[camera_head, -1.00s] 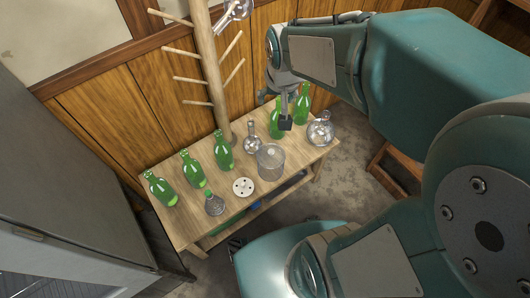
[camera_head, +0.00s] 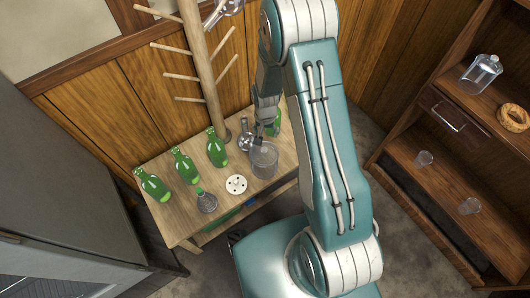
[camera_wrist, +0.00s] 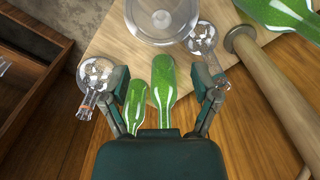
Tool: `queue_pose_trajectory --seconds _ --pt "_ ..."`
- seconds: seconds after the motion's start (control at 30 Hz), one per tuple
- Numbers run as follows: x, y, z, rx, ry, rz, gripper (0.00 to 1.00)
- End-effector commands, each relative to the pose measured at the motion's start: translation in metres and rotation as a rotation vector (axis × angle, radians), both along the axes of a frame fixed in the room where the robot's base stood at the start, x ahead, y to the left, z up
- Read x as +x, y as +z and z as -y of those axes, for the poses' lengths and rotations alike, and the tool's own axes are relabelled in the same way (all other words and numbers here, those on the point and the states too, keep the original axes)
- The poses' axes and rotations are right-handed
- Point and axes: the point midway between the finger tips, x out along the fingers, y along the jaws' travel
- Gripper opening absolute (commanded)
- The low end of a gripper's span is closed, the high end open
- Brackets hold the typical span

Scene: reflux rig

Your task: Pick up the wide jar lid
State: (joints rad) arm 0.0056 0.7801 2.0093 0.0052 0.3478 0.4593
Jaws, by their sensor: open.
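A white round disc with small dark holes, apparently the wide jar lid (camera_head: 236,184), lies flat on the wooden table (camera_head: 180,228) in the head view. The wide clear jar (camera_head: 264,160) stands just right of and behind it. My gripper (camera_head: 265,125) is beyond the jar, over the back part of the table, apart from the lid. In the wrist view my gripper (camera_wrist: 160,78) has its fingers spread, with green bottles (camera_wrist: 163,92) showing between them and the jar (camera_wrist: 162,18) above. The lid is not visible in the wrist view.
Several green bottles (camera_head: 217,148) and a small flask (camera_head: 206,202) stand left of the lid. Another flask (camera_head: 245,138) is behind the jar. A shelf unit (camera_head: 430,170) stands right.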

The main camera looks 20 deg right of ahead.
Motion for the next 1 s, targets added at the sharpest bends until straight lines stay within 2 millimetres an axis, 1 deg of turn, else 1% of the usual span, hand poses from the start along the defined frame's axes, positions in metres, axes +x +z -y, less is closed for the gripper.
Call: queue_pose_trajectory --seconds 0.17,0.3,0.4,0.57,0.8,0.9,1.0 --pt "-0.002 -0.021 -0.002 -0.003 -0.003 -0.008 0.79" --pt "-0.002 -0.044 -0.003 -0.003 -0.002 -0.008 0.79" --pt "-0.002 -0.055 -0.002 -0.002 -0.002 -0.007 0.79" --pt "-0.002 -0.066 -0.001 -0.001 -0.002 -0.005 0.79" --pt "-0.005 -0.102 -0.002 -0.002 -0.002 -0.007 0.79" --pt "-0.005 -0.110 -0.003 -0.002 -0.002 -0.004 0.79" --pt "-0.005 -0.113 -0.002 -0.002 -0.001 -0.003 0.79"
